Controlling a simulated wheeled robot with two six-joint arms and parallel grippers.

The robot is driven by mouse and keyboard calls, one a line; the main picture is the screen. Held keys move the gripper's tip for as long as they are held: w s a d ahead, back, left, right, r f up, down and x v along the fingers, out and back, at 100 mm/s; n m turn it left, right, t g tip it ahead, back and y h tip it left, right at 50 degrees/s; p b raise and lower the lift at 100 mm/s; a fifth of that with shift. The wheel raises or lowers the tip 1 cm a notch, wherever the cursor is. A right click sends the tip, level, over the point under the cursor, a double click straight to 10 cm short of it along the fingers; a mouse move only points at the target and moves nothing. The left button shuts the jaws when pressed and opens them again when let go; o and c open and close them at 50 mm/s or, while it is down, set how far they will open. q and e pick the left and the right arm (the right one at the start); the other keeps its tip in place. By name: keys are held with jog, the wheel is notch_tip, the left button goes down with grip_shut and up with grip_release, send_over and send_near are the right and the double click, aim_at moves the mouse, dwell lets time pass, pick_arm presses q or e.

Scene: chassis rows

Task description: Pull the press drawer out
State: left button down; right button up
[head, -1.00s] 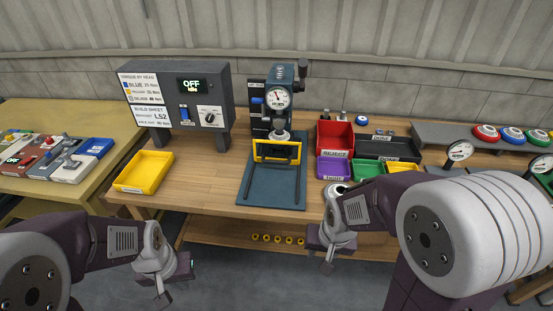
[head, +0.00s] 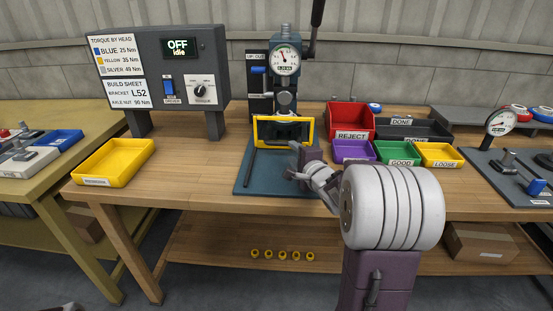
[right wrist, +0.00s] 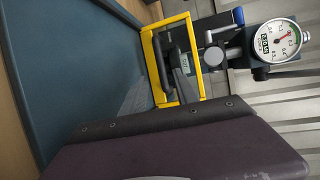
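The press (head: 286,65) stands at the back of the wooden bench, with a round dial and a dark lever. Its yellow-framed front (head: 284,119), dark inside, is upright above the blue-grey base plate (head: 262,187); this looks like the drawer front. The yellow frame also shows in the right wrist view (right wrist: 154,68), beside dark bars. My right gripper (head: 297,149) is at the frame's lower right corner, over the plate. My left gripper is out of view.
A control box (head: 170,75) reading OFF stands left, with a yellow tray (head: 113,160) before it. Red (head: 352,121), purple (head: 352,151), green (head: 398,153) and yellow (head: 439,154) bins stand right of the press. Bench space between tray and plate is clear.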

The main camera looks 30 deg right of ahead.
aim_at(284, 145)
jog(key=shift+w+r, duration=0.1)
jog(key=shift+w, duration=0.05)
jog(key=b+x, duration=0.3)
jog(key=x, duration=0.5)
jog(key=shift+w, duration=0.45)
jog(key=shift+c, duration=0.4)
grip_shut()
dwell(0.4)
